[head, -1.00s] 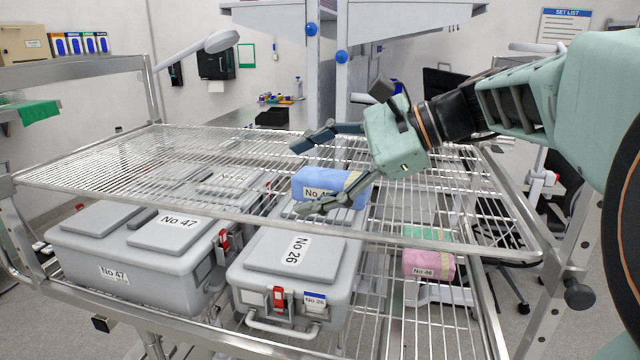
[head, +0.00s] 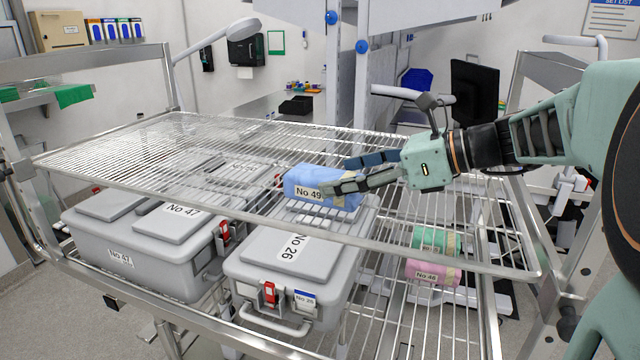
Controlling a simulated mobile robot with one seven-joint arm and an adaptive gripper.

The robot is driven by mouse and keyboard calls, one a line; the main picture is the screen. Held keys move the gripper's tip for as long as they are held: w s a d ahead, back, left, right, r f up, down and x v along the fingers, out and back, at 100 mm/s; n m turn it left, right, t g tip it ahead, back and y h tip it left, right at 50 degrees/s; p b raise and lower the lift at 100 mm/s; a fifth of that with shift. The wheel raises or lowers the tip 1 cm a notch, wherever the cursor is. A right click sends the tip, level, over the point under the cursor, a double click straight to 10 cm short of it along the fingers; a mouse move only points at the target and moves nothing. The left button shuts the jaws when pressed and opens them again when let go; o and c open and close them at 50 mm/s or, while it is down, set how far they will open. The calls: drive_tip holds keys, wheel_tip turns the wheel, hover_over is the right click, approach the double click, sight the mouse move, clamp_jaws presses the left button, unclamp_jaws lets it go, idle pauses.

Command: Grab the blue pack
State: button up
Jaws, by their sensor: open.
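The blue pack (head: 306,184), labelled No 49, lies on the upper wire shelf in the head view. It is a soft wrapped bundle with a beige band near its right end. My gripper (head: 347,173) is at the right side of the pack, its fingers pointing left. One finger is on the far side and the other is in front of the pack's right end, covering part of it. The fingers are apart. I cannot tell whether either touches the pack.
The upper wire shelf (head: 130,165) is otherwise clear. Below it stand grey cases No 47 (head: 150,260) and No 26 (head: 270,258). A green pack (head: 428,240) and a pink pack (head: 425,271) lie lower right. A metal frame post (head: 548,270) stands at the right.

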sight(337, 176)
drive_tip(key=x, duration=0.4)
drive_tip(key=shift+w+a+f, duration=0.1)
drive_tip(key=shift+w+f, duration=0.15)
drive_tip(key=shift+w, duration=0.1)
drive_tip(key=c, duration=1.3)
drive_tip(key=shift+c, duration=0.8)
drive_tip(key=shift+r, duration=0.2)
